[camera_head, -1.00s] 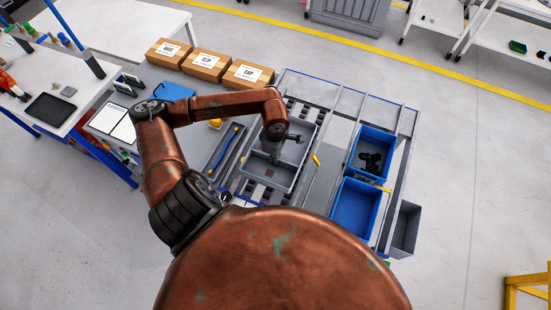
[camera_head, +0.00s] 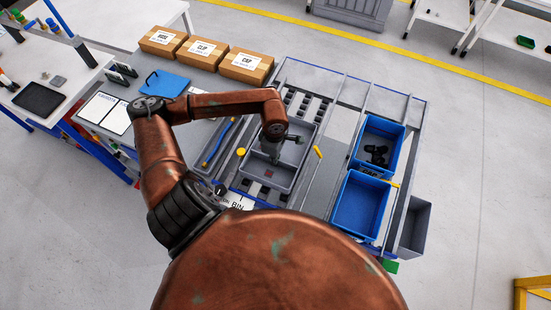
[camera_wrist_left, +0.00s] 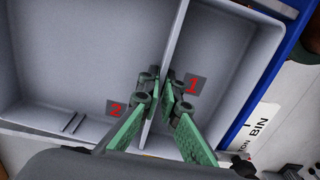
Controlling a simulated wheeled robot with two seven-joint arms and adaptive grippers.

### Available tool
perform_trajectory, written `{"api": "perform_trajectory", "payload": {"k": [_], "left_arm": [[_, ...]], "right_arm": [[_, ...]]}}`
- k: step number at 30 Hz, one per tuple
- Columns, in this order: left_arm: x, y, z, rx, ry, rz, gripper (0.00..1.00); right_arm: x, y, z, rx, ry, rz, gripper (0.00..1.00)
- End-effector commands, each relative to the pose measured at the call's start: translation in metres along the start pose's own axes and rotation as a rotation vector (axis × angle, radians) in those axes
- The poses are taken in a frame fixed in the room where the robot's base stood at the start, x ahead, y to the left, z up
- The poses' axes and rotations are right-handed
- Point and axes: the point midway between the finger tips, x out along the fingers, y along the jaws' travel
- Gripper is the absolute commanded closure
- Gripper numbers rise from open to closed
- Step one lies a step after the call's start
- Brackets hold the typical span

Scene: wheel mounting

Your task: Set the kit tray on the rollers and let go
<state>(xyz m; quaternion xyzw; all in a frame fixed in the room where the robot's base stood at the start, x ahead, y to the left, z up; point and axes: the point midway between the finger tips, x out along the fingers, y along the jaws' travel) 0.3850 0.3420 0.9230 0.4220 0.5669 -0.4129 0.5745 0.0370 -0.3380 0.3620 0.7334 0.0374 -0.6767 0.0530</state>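The grey kit tray (camera_head: 258,168) is a shallow open box with a cross divider. In the head view it lies over the grey roller lane, whose dark rollers (camera_head: 303,105) show beyond its far end. I cannot tell whether the tray touches the rollers. My left gripper (camera_head: 274,157) reaches down into the tray's middle. In the left wrist view its green fingers (camera_wrist_left: 160,92) stand on both sides of the tray's divider (camera_wrist_left: 171,50) and close on it. Red numbers 1 and 2 mark the tray floor beside the divider. My right gripper is not in view.
Two blue bins stand right of the lane; the far bin (camera_head: 381,130) holds black parts, the near bin (camera_head: 361,207) looks empty. Three cardboard boxes (camera_head: 204,55) stand at the back left. A yellow handle (camera_head: 319,152) is close to the tray's right side.

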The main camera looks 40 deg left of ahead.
Motion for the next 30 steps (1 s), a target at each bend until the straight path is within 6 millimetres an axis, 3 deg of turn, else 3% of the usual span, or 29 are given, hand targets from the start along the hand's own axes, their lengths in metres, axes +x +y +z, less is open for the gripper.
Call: {"api": "perform_trajectory", "payload": {"k": [8, 9, 17, 30], "left_arm": [[-0.0002, 0.0006, 0.0001, 0.0, 0.0, 0.002, 1.0], [-0.0002, 0.0006, 0.0001, 0.0, 0.0, 0.002, 0.93], [0.0002, 0.0004, 0.0, 0.0, 0.0, 0.001, 0.76], [-0.0045, 0.0003, -0.0003, 0.0, 0.001, 0.001, 0.75]], "right_arm": [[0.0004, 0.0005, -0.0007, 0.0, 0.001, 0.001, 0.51], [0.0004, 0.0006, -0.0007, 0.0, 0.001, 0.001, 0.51], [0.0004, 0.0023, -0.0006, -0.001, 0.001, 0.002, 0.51], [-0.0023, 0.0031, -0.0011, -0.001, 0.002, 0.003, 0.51]]}}
